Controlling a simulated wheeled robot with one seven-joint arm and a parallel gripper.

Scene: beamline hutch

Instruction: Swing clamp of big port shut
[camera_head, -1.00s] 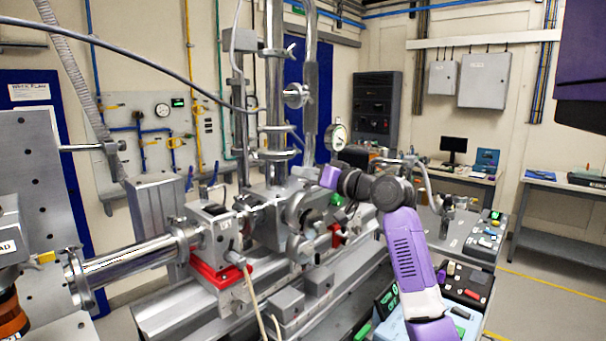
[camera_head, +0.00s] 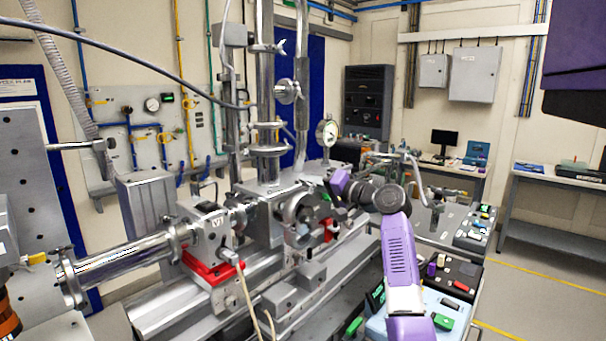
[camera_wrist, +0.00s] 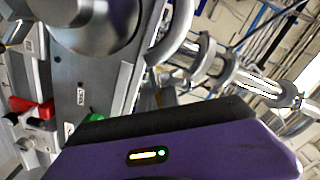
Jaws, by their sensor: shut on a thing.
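The big port (camera_head: 313,216) is a round metal flange on the front of the steel chamber block. Its clamp (camera_head: 291,208) is a curved metal band at the port's rim; whether it is fully closed is too small to tell. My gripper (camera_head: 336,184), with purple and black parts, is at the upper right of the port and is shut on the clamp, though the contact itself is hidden. In the wrist view the port's large round metal face (camera_wrist: 95,22) is at the upper left, above the purple gripper body. The fingertips do not show there.
A dial gauge (camera_head: 327,132) stands behind my gripper. A red-based metal block (camera_head: 212,228) with a beam pipe (camera_head: 125,262) is to the left. A vertical pipe (camera_head: 266,90) rises from the chamber. Carts with small tools (camera_head: 455,280) stand at the right; floor is clear beyond.

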